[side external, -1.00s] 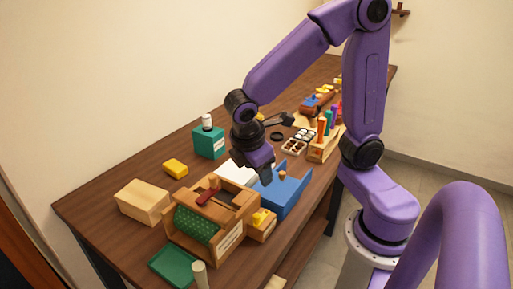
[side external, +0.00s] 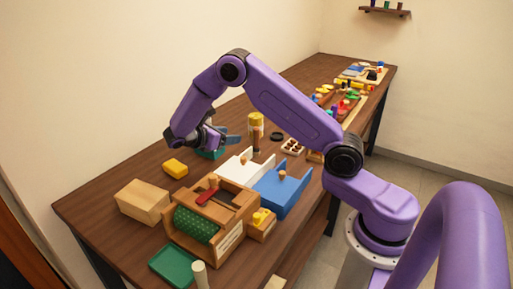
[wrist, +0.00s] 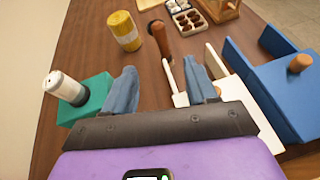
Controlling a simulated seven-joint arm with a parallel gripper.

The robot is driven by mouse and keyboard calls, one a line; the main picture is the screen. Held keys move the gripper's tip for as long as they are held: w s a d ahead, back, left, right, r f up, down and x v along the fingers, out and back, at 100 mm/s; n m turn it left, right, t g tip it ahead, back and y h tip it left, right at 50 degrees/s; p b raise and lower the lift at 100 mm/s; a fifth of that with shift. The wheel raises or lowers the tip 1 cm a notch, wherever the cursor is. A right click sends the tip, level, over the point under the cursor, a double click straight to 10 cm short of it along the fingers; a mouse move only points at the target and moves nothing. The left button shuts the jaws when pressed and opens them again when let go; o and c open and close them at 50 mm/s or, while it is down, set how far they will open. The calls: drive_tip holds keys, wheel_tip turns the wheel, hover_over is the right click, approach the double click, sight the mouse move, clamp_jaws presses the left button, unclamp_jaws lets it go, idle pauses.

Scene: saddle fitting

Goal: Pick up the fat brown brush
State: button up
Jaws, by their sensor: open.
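A thick brown handle-like piece (wrist: 160,38), which looks like the fat brown brush, shows ahead of my gripper in the wrist view; I cannot make out bristles. In the side view it seems to be the brown upright piece (side external: 256,142) in front of the yellow cylinder. The brown piece lies beyond the fingertips, roughly in line with the gap. In the side view my gripper (side external: 218,141) is over the teal block, left of the brown piece.
A yellow cylinder (wrist: 125,31) stands left of the brown piece. A teal block (wrist: 92,97) with a white bottle (wrist: 66,88) is close to the left finger. White (wrist: 233,88) and blue (wrist: 280,90) trays lie to the right. Boxes of small items stand beyond.

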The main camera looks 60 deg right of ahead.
sight(254, 134)
drive_tip(key=x, duration=1.1)
drive_tip(key=shift+f, duration=0.1)
drive_tip(key=shift+x, duration=2.85)
drive_tip(key=c, duration=1.1)
